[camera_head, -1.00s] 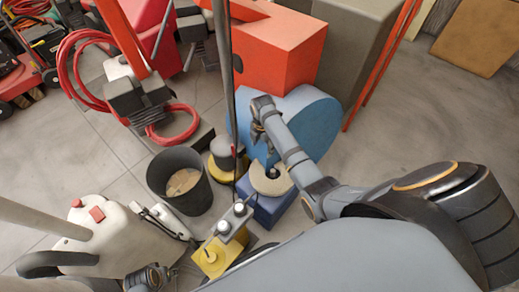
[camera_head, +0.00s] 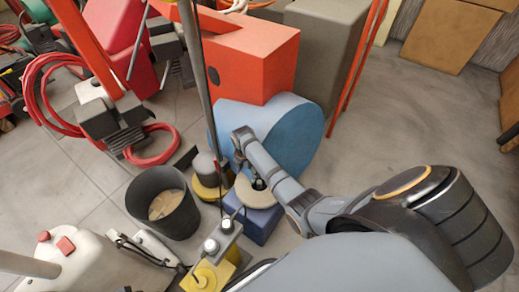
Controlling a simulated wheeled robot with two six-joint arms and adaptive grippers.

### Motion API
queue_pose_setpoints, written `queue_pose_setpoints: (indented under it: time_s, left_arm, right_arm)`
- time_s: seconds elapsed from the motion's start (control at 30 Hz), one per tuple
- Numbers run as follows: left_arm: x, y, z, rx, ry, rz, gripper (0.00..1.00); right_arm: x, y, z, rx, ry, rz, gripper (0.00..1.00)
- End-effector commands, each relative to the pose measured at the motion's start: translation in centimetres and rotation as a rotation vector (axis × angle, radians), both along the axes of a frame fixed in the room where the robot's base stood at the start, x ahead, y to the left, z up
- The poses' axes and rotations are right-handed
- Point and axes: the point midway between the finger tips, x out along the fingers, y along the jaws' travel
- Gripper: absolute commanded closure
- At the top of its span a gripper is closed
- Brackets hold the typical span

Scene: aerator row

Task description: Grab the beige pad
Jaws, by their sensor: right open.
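A round beige pad (camera_head: 265,197) lies on top of a blue block (camera_head: 265,224) near the middle of the head view. A dark knob-like piece shows at the pad's centre. My right arm reaches in from the lower right, past the pad. My right gripper (camera_head: 240,158) is open, at the far end of that arm, just behind and above the pad; its fingertips are small and hard to make out. I see nothing held in it, and I cannot tell whether it touches anything. My left gripper is not in view.
A black bucket (camera_head: 165,230) with something tan inside stands left of the pad. A yellow-based machine (camera_head: 210,276) is in front, and a blue rounded body (camera_head: 285,135) and red box (camera_head: 260,60) are behind. A grey pole (camera_head: 204,85) rises close by. Open floor is at right.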

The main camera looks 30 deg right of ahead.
Motion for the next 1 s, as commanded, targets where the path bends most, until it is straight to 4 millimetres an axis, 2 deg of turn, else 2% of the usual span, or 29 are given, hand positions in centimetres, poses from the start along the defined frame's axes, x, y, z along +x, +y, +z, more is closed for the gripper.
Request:
queue_pose_setpoints:
  time_s: [0.07, 0.3, 0.6, 0.87, 1.0]
  left_arm:
    - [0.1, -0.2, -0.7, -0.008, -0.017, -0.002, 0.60]
    - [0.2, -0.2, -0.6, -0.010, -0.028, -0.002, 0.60]
    - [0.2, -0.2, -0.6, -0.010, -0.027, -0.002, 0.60]
    - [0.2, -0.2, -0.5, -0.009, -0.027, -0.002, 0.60]
    - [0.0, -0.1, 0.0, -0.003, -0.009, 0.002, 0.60]
  right_arm:
    - [0.0, 0.0, -1.0, 0.000, 0.001, 0.000, 0.34]
    - [0.0, 0.0, -1.0, 0.000, 0.000, 0.000, 0.34]
    - [0.0, 0.0, -1.0, 0.000, 0.001, 0.000, 0.71]
    - [0.0, 0.0, -0.8, 0.000, 0.001, 0.000, 0.72]
    - [0.0, 0.0, 0.6, 0.000, -0.002, 0.000, 0.72]
